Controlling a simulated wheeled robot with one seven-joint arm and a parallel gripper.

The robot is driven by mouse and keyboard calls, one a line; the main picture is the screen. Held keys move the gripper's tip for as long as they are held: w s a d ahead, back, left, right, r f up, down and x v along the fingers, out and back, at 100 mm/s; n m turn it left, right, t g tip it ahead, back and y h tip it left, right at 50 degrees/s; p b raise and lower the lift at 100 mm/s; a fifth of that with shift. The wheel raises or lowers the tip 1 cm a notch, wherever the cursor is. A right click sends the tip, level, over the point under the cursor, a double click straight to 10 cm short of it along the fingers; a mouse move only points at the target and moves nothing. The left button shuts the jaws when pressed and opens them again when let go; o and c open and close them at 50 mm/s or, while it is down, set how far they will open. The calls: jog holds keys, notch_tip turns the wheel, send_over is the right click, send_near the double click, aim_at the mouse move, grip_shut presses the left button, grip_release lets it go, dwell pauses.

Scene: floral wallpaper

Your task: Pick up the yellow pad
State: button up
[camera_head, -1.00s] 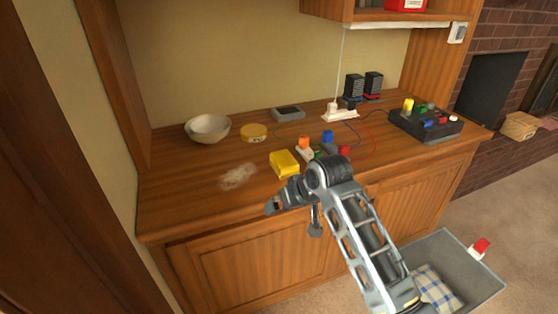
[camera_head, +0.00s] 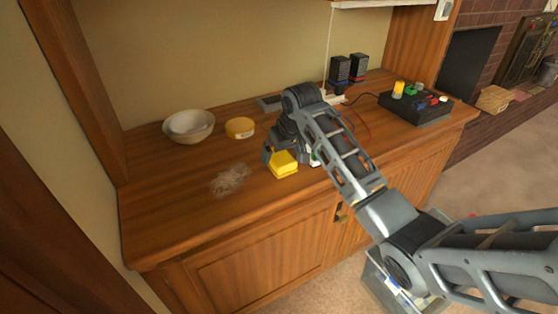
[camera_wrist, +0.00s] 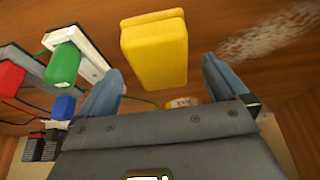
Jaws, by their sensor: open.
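The yellow pad (camera_head: 283,165) lies on the wooden counter (camera_head: 165,228), a thick rectangular block. My gripper (camera_head: 271,158) is just above and beside it in the head view, partly covering it. In the wrist view the yellow pad (camera_wrist: 154,50) sits upper middle, ahead of and between the two blue-grey fingertips of my gripper (camera_wrist: 165,78). The fingers are spread with nothing between them that I can see held.
A white bowl (camera_head: 188,126) and round yellow tin (camera_head: 239,127) stand behind. Wispy debris (camera_head: 230,180) lies left of the pad. A power strip with a green plug (camera_wrist: 62,64) is close beside the pad. A dark box with coloured knobs (camera_head: 416,106) stands at right.

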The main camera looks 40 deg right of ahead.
aim_at(281, 156)
jog(key=shift+x, duration=1.55)
jog(key=c, duration=1.1)
